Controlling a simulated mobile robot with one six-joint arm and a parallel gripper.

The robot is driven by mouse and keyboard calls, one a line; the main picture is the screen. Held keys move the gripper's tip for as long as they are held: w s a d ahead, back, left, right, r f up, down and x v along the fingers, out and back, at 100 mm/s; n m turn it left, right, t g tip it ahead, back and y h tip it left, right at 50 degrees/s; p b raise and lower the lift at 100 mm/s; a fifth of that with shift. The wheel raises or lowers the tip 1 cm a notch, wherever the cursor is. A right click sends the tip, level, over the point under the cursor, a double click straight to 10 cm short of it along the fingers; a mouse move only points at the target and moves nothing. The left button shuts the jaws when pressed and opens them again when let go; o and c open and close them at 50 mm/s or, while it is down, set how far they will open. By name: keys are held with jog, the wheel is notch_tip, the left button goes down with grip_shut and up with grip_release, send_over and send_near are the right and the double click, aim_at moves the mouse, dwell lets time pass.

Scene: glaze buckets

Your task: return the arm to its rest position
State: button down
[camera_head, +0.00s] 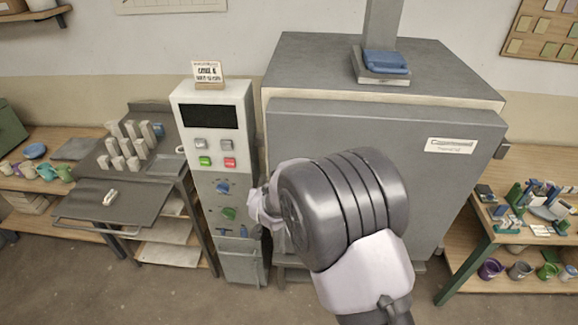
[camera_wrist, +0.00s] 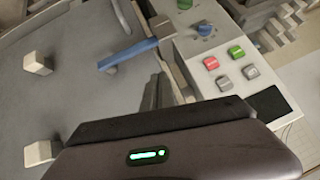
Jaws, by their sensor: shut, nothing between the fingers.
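My arm (camera_head: 345,205) is bent in front of the grey kiln (camera_head: 440,120), with its large dark joint and white links covering part of the kiln's front. In the head view my gripper is hidden behind these links. In the wrist view my gripper (camera_wrist: 161,82) shows its dark body with a green light and its dark fingers, shut and empty. A blue bar (camera_wrist: 128,53) with a grey end lies beyond the fingers; I cannot tell whether they touch. The control panel (camera_head: 212,130) stands left of the kiln, close to my wrist; it also shows in the wrist view (camera_wrist: 232,65).
A grey rack (camera_head: 110,205) with several pale blocks stands left of the panel. A wooden table (camera_head: 500,240) with small coloured items and buckets is at the right. Floor shows at the front left.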

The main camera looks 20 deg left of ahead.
jog(key=s+d+r+m+b, duration=0.1)
jog(key=s+d+r+b, duration=0.15)
jog(key=d+b, duration=0.35)
jog(key=s+d+r+m+g+b, duration=0.15)
jog(key=s+d+b, duration=0.25)
jog(key=d, duration=0.5)
jog(key=s+d+r+t+b, duration=0.1)
jog(key=s+d+r+b, duration=0.2)
jog(key=d+b, duration=0.3)
jog(key=s+d+f+m+g+h+b, duration=0.1)
jog(key=s+d+f+b, duration=0.3)
jog(key=s+d, duration=0.3)
jog(key=s+d+f+m+g+h+b, duration=0.1)
jog(key=s+d+f, duration=0.4)
jog(key=s, duration=0.8)
jog(key=d+m+b, duration=0.1)
jog(key=d+b, duration=0.1)
jog(key=shift+s+d+b, duration=0.3)
jog(key=shift+b, duration=0.1)
jog(key=shift+f+m, duration=0.1)
jog(key=shift+m, duration=0.15)
